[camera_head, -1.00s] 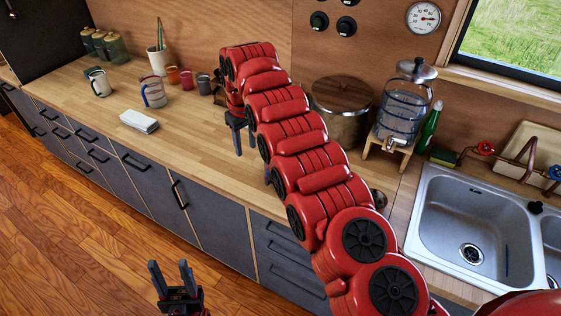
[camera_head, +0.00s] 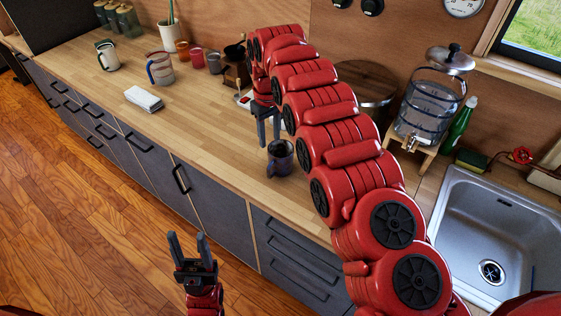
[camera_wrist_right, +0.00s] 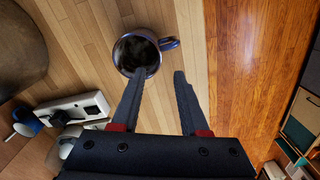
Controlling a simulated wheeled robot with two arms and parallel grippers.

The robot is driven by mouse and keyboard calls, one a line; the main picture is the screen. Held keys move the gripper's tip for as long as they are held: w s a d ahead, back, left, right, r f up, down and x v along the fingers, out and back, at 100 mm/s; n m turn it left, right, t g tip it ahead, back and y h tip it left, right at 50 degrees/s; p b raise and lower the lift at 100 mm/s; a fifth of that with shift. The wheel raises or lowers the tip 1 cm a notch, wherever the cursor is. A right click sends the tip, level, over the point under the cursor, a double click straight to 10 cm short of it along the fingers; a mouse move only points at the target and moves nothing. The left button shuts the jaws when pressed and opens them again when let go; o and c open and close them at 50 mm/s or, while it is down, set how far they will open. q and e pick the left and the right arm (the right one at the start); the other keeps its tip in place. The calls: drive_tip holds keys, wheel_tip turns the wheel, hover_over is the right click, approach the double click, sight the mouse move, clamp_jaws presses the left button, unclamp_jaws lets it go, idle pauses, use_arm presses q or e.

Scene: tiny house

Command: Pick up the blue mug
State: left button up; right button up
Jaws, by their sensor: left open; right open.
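The blue mug (camera_head: 280,160) stands upright on the wooden counter near its front edge, just below my right gripper (camera_head: 269,137). It also shows in the right wrist view (camera_wrist_right: 137,53), seen from above with a dark inside. Its handle points right in that view. My right gripper (camera_wrist_right: 158,74) is open and points down at the mug. Its left finger overlaps the mug's near rim in the picture, and its right finger is beside the mug, below the handle. I cannot tell whether they touch. My left gripper (camera_head: 187,242) is open and empty over the floor.
A large lidded pot (camera_head: 365,92), glass dispenser (camera_head: 430,105) and sink (camera_head: 500,230) are at right. Counter around the mug's left is clear.

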sight(271, 155)
wheel_tip(271, 155, down, 4)
drive_tip(key=shift+s+f+p, duration=0.1)
drive_tip(key=shift+p, duration=0.75)
drive_tip(key=shift+f, duration=0.2)
drive_tip(key=shift+f+p, duration=0.35)
drive_tip(key=shift+p, duration=0.05)
drive_tip(key=shift+f+p, duration=0.7)
drive_tip(key=shift+f, duration=0.1)
wheel_tip(271, 155, down, 2)
drive_tip(key=shift+d+f+b, duration=0.1)
drive_tip(key=shift+f+b, duration=0.1)
drive_tip(key=shift+b, duration=0.1)
drive_tip(key=shift+f, duration=0.4)
drive_tip(key=shift+r, duration=0.1)
clamp_jaws()
